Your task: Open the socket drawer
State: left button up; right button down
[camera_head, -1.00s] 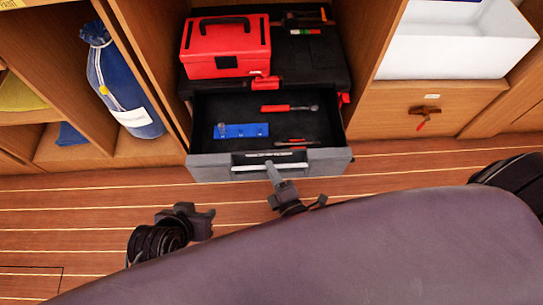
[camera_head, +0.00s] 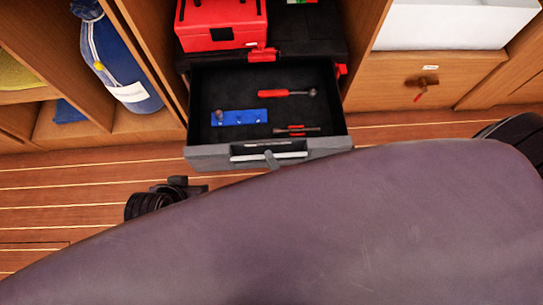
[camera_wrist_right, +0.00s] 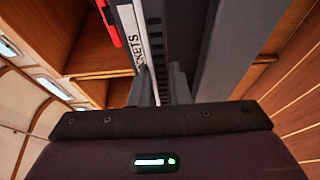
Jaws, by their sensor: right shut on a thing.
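The grey socket drawer (camera_head: 205,157) stands pulled well out of the black tool cabinet in the head view. Inside lie a blue socket rail (camera_head: 238,117), a red-handled ratchet (camera_head: 285,93) and a smaller red-handled tool (camera_head: 296,130). My right gripper (camera_head: 271,159) is at the handle (camera_head: 268,149) in the middle of the drawer front, shut on it. In the right wrist view, my right gripper's fingers (camera_wrist_right: 160,85) reach the drawer front beside a white label (camera_wrist_right: 132,35) ending in "KETS". My left gripper (camera_head: 178,187) is low at the left, partly hidden, its jaws unclear.
A red toolbox (camera_head: 222,22) sits on top of the black cabinet. A blue bag (camera_head: 118,60) stands in the left cubby. A wooden panel with a red-handled valve (camera_head: 421,88) is at the right, under a white basin (camera_head: 450,25). Striped wooden floor (camera_head: 70,190) lies in front.

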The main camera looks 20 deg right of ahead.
pick_arm(q)
jog(key=shift+w, duration=0.1)
pick_arm(e)
jog(key=c, duration=1.4)
grip_release()
jog(key=shift+o, duration=0.2)
pick_arm(q)
jog(key=shift+a+y+p, duration=0.3)
jog(key=shift+a+p, duration=0.05)
jog(key=shift+a, duration=0.1)
pick_arm(e)
jog(key=s+d, duration=0.1)
jog(key=s, duration=0.6)
jog(key=shift+s, duration=0.4)
pick_arm(q)
jog(key=shift+s+r, duration=0.1)
jog(key=shift+s, duration=0.1)
jog(key=shift+s+d, duration=0.1)
